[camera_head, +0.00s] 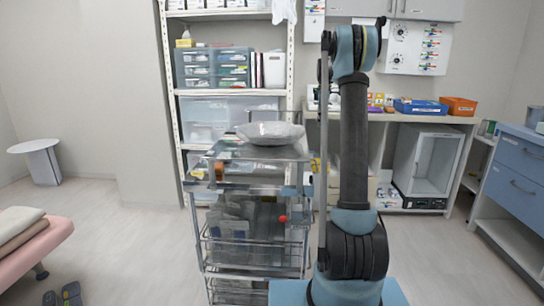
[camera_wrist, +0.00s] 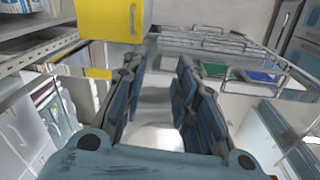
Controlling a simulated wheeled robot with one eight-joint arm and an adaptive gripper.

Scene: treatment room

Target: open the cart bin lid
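A metal wire cart (camera_head: 207,240) stands in front of the shelving, just left of my arm in the head view.
A shelf rack (camera_head: 300,60) with drawers (camera_head: 213,68) stands behind the cart. A counter with a blue tray (camera_head: 420,107) and orange bin (camera_head: 459,106) lies right. A yellow box (camera_wrist: 110,18) is near my gripper in the wrist view.

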